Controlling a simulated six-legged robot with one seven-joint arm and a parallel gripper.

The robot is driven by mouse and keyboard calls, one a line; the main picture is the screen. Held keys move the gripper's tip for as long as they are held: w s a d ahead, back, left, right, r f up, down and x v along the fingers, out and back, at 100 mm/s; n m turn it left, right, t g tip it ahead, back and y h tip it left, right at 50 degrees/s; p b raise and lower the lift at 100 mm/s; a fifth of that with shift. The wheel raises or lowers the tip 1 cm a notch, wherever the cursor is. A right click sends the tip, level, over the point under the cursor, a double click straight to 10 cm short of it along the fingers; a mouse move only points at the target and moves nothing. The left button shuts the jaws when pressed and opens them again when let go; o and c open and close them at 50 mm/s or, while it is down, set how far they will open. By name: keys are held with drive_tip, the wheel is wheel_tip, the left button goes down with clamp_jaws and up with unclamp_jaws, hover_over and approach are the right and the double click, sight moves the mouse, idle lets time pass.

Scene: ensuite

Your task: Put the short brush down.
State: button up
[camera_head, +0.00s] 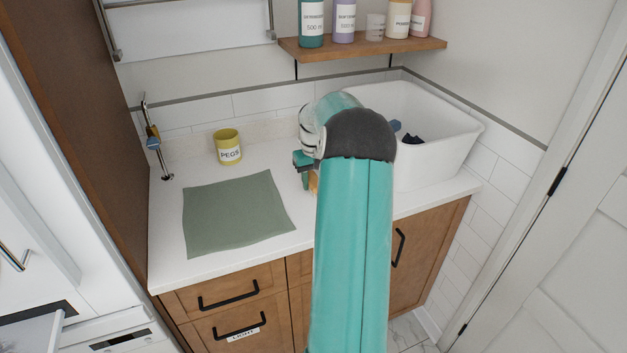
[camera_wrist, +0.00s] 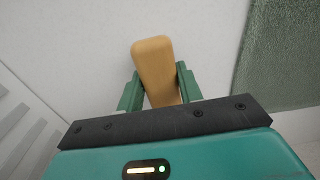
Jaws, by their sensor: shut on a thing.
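The short brush shows as a tan, rounded wooden piece (camera_wrist: 154,62) between the two green fingers of my gripper (camera_wrist: 158,80) in the wrist view. The fingers are shut on its sides. Its bristles are hidden. In the head view my gripper (camera_head: 304,163) is low over the white counter (camera_head: 290,249), right of the green cloth, and my arm hides much of it. A small tan bit of the brush (camera_head: 314,184) shows beside the arm. I cannot tell whether the brush touches the counter.
A green cloth (camera_head: 236,213) lies flat on the counter; it also shows in the wrist view (camera_wrist: 286,58). A yellow PEGS pot (camera_head: 228,148) stands behind it. A white basin (camera_head: 440,145) with dark contents stands right. A shelf (camera_head: 365,49) with bottles hangs above.

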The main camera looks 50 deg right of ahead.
drive_tip(key=shift+f, duration=0.15)
drive_tip(key=o, duration=1.1)
drive_tip(key=shift+c, duration=0.2)
